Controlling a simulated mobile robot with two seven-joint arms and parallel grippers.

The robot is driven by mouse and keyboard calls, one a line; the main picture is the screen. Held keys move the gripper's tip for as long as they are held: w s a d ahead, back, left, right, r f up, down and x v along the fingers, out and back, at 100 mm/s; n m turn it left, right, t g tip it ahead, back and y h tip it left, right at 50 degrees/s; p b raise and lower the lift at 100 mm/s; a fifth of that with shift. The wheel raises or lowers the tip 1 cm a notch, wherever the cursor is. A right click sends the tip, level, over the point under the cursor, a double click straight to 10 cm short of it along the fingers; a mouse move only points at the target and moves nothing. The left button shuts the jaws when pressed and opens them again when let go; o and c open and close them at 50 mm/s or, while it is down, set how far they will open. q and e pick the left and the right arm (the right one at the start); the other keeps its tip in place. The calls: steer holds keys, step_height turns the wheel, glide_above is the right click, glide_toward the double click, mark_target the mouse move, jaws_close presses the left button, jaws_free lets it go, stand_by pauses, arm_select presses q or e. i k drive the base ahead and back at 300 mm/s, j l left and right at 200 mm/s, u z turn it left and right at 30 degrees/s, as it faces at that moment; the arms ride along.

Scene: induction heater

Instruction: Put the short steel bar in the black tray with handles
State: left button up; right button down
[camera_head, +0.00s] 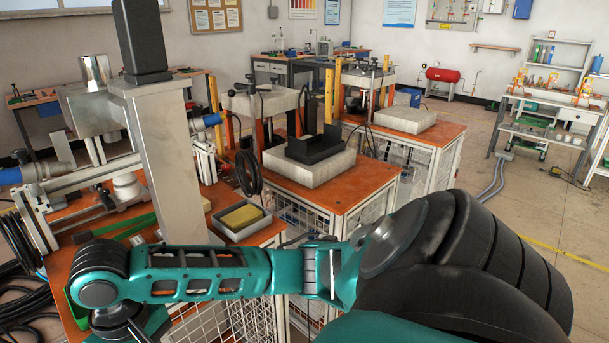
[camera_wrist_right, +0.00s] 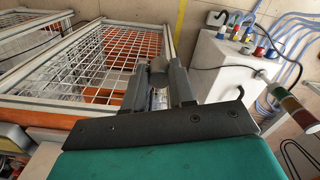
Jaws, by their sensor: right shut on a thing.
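In the right wrist view my right gripper (camera_wrist_right: 158,85) is shut on a short grey bar (camera_wrist_right: 158,67). The bar's end shows between the fingertips; the fingers hide part of it. In the head view my right arm crosses from the right to the lower left, and its fingertips are not visible there. A black tray (camera_head: 318,146) with raised ends sits on a pale grey block on the middle orange-topped bench, well beyond my arm. My left gripper is not in view.
A grey bin (camera_head: 241,233) with a yellow sponge (camera_head: 241,216) stands on the near bench edge, just beyond my arm. A metal column (camera_head: 170,165) rises at the left. In the wrist view, wire-mesh panels (camera_wrist_right: 100,62) and a white cabinet (camera_wrist_right: 222,65) lie beyond the gripper.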

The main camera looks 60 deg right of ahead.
mark_target(322, 148)
steer(key=k+l, duration=0.1)
steer(key=l, duration=0.3)
steer(key=k+l, duration=0.1)
steer(key=l, duration=0.25)
steer(key=k+l+u, duration=0.1)
steer(key=l, duration=0.3)
steer(key=k+l, duration=0.1)
steer(key=l, duration=0.25)
steer(key=k+l, duration=0.1)
steer(key=l, duration=0.3)
steer(key=k+l+u, duration=0.1)
steer(key=l, duration=0.25)
steer(key=l+u, duration=0.1)
steer(key=l, duration=0.7)
steer(key=i+l, duration=0.1)
steer(key=l, duration=0.4)
steer(key=i+l, duration=0.1)
steer(key=l, duration=0.4)
steer(key=u, duration=0.05)
